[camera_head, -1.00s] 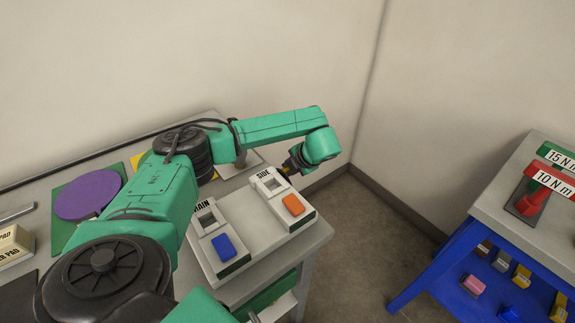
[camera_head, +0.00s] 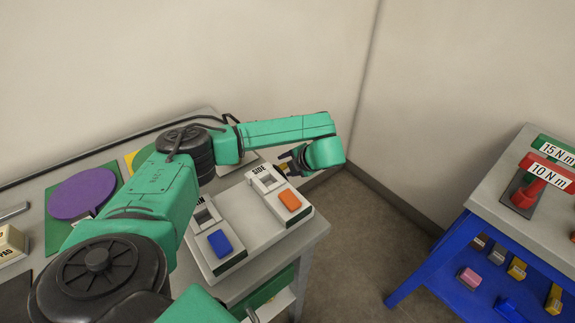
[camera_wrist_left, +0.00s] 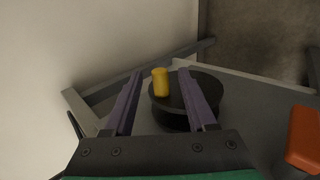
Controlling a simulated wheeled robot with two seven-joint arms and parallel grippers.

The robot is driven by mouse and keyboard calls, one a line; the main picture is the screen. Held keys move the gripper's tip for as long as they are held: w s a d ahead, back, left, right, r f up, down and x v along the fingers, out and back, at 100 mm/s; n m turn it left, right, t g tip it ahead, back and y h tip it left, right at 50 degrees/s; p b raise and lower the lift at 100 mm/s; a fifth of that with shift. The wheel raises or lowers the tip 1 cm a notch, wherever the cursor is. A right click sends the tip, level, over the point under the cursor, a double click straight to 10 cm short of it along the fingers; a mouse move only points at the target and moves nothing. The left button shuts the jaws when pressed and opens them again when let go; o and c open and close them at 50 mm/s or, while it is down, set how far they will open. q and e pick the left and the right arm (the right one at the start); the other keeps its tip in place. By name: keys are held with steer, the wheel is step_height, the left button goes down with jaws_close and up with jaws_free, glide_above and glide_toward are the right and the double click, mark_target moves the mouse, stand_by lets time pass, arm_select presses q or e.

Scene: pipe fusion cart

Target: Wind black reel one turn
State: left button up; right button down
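The black reel (camera_wrist_left: 186,100) is a dark round drum with an upright yellow handle (camera_wrist_left: 160,82) near its rim in the left wrist view. My left gripper (camera_wrist_left: 160,72) is open, with its two purple-grey fingers on either side of the handle and a gap showing on both sides. In the head view my left gripper (camera_head: 291,161) is at the far end of the table, beyond the SIDE switch box. The reel is mostly hidden there behind my arm. My right gripper is not in view.
Switch boxes with a blue button (camera_head: 220,244) and an orange button (camera_head: 289,200) stand close to the gripper. A purple disc (camera_head: 82,194) lies at left. Walls stand behind. A blue-framed stand (camera_head: 440,262) with torque-labelled tools is at right, across open floor.

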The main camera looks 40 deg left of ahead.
arm_select(q)
steer(key=v, duration=1.5)
steer(key=w+a+r+g+h, duration=0.2)
steer(key=w+a+r+h, duration=0.15)
steer(key=a+h, duration=0.5)
steer(key=shift+y, duration=0.85)
steer(key=a+f, duration=0.1)
steer(key=f, duration=0.8)
steer(key=a+f, duration=0.1)
steer(key=f, duration=0.3)
steer(key=shift+s+a+f, duration=0.1)
steer(key=shift+a+f, duration=0.3)
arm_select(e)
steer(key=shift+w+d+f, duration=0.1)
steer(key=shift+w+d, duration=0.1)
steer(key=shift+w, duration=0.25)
arm_select(q)
jaws_close()
